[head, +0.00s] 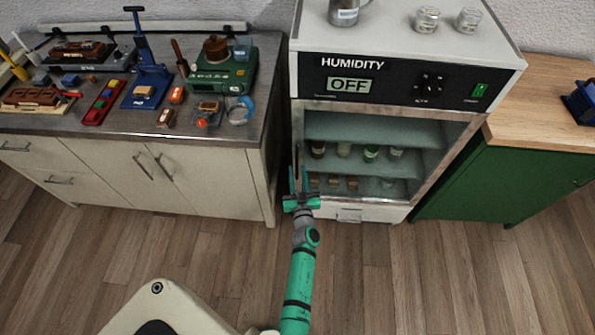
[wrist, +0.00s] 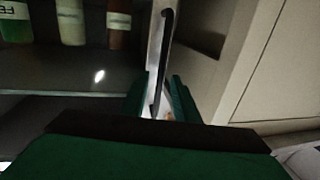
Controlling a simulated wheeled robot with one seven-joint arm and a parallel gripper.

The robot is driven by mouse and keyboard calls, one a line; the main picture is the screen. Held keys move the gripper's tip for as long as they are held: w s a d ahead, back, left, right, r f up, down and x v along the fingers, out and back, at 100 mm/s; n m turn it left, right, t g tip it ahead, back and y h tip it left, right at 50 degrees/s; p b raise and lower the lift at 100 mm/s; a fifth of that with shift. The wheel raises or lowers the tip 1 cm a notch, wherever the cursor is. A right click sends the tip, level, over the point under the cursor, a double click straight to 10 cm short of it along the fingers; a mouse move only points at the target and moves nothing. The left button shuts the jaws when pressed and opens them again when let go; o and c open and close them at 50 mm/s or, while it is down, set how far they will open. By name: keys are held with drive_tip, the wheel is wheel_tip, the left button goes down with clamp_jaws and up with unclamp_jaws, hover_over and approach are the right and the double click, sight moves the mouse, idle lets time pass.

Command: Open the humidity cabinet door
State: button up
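The humidity cabinet (head: 308,78) stands in the middle of the head view, its display reading OFF. Its glass door (head: 418,168) looks closed, with bottles and small blocks visible behind the pane. A dark upright handle (head: 297,160) runs along the door's left edge. My gripper (head: 300,186) is at the lower part of this handle. In the wrist view the handle (wrist: 165,50) reaches down between the two green fingers (wrist: 160,100). The fingers look open around it, with some gap beside the bar. Whether either finger touches it is unclear.
A workbench (head: 130,137) with tools and small models stands close on the left. A green cabinet (head: 500,180) with a wooden top stands on the right. A metal jug (head: 343,12) and two glass jars stand on the humidity cabinet. The wooden floor (head: 400,285) in front is clear.

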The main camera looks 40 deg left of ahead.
drive_tip(key=shift+w+a, duration=0.3)
drive_tip(key=shift+a, duration=0.05)
clamp_jaws()
